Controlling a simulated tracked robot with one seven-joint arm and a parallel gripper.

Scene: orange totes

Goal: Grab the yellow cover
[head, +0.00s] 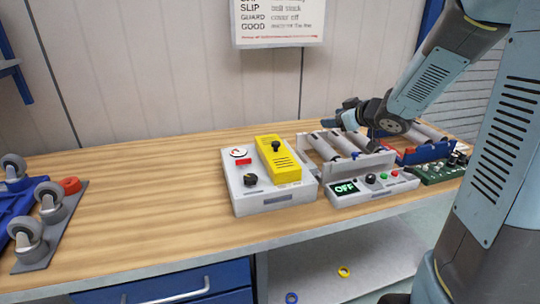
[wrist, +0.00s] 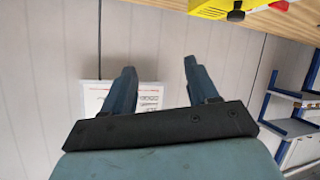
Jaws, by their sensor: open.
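The yellow cover (head: 284,170) sits on the right part of a white box (head: 243,199) on the workbench. It is slotted and has a black knob on top. In the wrist view the yellow cover (wrist: 222,8) shows at the top edge, partly cut off. My gripper (wrist: 158,80) is open with nothing between its two fingers. In the head view my gripper (head: 335,120) is above and to the right of the cover, apart from it, over the rollers.
A roller unit (head: 345,160) and a control box (head: 372,188) reading OFF stand right of the white box. A green circuit board (head: 440,172) lies farther right. Casters on a plate (head: 45,225) are at the left. The bench between is clear. A sign (head: 280,22) hangs behind.

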